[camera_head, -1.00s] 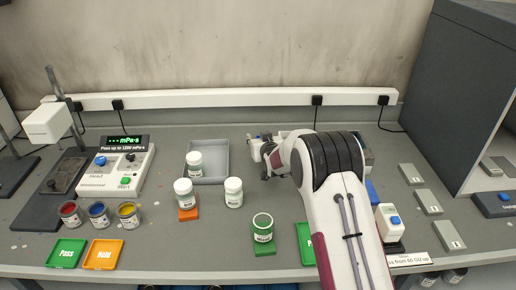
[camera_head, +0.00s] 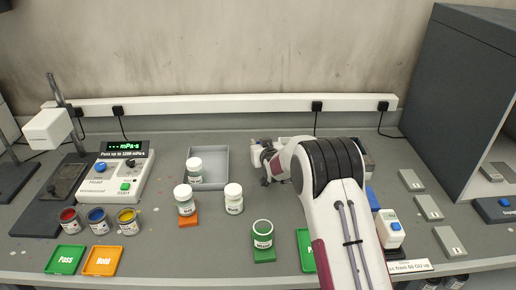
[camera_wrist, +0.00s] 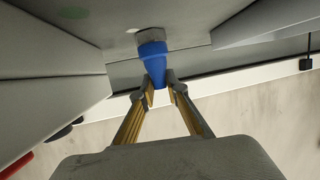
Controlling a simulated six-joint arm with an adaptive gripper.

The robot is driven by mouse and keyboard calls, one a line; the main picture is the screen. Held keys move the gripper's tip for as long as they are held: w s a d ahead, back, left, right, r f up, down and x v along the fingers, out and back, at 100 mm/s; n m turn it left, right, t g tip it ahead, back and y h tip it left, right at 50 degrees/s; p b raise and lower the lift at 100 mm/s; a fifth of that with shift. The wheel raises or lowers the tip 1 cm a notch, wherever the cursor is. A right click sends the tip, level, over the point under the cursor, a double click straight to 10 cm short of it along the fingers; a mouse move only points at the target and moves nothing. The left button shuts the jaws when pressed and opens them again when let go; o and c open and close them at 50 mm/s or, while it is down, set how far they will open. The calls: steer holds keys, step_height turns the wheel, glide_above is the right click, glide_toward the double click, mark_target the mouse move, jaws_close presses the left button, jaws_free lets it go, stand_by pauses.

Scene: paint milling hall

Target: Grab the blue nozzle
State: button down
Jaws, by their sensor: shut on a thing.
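The blue nozzle (camera_wrist: 152,60) shows in the wrist view as a tapering blue piece. Its wide end meets a grey round part (camera_wrist: 150,37), and its narrow end points toward my gripper. My gripper (camera_wrist: 160,88) has its two fingertips closed on either side of the narrow end. I cannot tell whether the nozzle is still seated in the grey part. In the head view my arm hides the nozzle and the fingertips.
In the head view, a grey tray (camera_head: 216,181) and white jars (camera_head: 233,199) stand left of my arm. A green jar (camera_head: 262,235) is nearer the front. A dark cabinet (camera_head: 455,90) bounds the right. Bare bench lies between the tester (camera_head: 115,179) and tray.

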steer(key=shift+r, duration=4.95)
